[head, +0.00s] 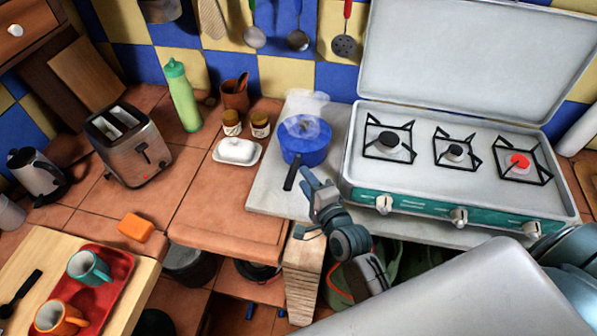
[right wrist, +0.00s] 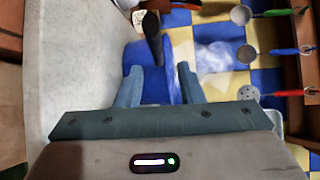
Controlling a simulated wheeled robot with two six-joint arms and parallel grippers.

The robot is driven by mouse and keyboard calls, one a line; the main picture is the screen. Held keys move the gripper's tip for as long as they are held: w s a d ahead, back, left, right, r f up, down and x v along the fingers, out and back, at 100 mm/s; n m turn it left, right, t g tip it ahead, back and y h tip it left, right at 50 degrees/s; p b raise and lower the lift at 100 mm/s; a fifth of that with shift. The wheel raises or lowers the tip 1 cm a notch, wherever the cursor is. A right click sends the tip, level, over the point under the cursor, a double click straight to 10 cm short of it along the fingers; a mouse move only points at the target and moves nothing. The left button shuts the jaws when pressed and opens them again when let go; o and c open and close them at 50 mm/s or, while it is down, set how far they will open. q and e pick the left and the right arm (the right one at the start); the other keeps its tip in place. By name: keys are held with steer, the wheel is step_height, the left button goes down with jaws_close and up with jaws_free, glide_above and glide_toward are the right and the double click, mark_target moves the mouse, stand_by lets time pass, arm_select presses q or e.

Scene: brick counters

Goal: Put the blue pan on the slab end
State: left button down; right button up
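The blue pan (head: 312,157) stands upright on the pale slab (head: 268,188), at its left end beside the stove. Its black handle (head: 291,177) points toward the front edge, and whitish steam hangs over its top. My right gripper (head: 316,180) is just in front of the pan, to the right of the handle. In the right wrist view its fingers (right wrist: 157,72) are apart, with the blue pan (right wrist: 150,58) beyond and between them and the handle (right wrist: 152,36) further off. Nothing is held. My left gripper is not in view.
The stove (head: 440,190) with its lid raised stands right of the pan; its right burner (head: 519,162) glows red. A butter dish (head: 237,151), two jars and a green bottle (head: 182,95) stand left. Utensils hang behind. The tiled counter's front is mostly clear.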

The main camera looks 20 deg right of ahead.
steer(key=s, duration=0.2)
steer(key=s+b, duration=0.1)
steer(key=s, duration=0.1)
steer(key=shift+s+d+r, duration=0.1)
steer(key=shift+s+d, duration=0.1)
steer(key=shift+s, duration=0.05)
steer(key=shift+s+r, duration=0.2)
steer(key=shift+s, duration=0.3)
